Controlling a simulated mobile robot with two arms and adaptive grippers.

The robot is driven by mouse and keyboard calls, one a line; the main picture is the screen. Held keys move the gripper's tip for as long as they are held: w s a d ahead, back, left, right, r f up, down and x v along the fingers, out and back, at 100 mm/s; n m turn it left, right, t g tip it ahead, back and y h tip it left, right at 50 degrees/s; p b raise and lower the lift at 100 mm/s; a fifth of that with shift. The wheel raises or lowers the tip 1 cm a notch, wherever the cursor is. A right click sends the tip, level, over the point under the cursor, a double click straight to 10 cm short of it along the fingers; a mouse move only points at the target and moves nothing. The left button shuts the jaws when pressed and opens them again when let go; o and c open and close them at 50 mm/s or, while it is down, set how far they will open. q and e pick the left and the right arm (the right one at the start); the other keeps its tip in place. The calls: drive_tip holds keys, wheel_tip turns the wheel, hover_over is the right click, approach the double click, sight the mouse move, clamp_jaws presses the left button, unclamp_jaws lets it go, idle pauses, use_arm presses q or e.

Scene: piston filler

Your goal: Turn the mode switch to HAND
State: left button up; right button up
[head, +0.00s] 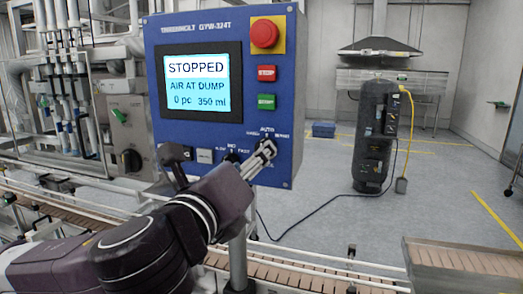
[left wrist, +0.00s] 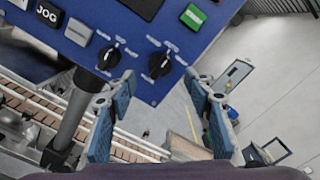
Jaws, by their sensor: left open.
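The blue control panel (head: 215,130) stands in the middle of the head view. Its mode switch appears to be the right one of two black rotary knobs; the left wrist view shows this right knob (left wrist: 160,65) and the other knob (left wrist: 109,57). The lettering around them is too small to read surely, and I cannot tell where the mode switch points. My left gripper (head: 265,154) is at the panel's lower right, covering that knob in the head view. In the left wrist view the gripper (left wrist: 160,82) is open, its fingers apart below and either side of the right knob, with nothing between them.
The panel also carries a lit screen reading STOPPED (head: 197,83), a red mushroom button (head: 265,33), a red button (head: 267,74), a green button (head: 266,101) and a JOG button (left wrist: 47,13). A conveyor (head: 310,276) runs below. Open floor lies right.

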use_arm(q)
drive_tip(key=p+x, duration=0.1)
drive_tip(key=x, duration=0.6)
drive_tip(key=shift+s+f+p, duration=0.1)
drive_tip(key=shift+p, duration=0.3)
drive_tip(key=shift+c, duration=0.4)
drive_tip(key=c, duration=1.1)
drive_tip(key=shift+n, duration=0.3)
drive_tip(key=n+b, duration=0.1)
drive_tip(key=n, duration=0.2)
drive_tip(key=shift+f, duration=0.1)
drive_tip(key=shift+n+b, duration=0.55)
drive_tip(key=shift+n, duration=2.15)
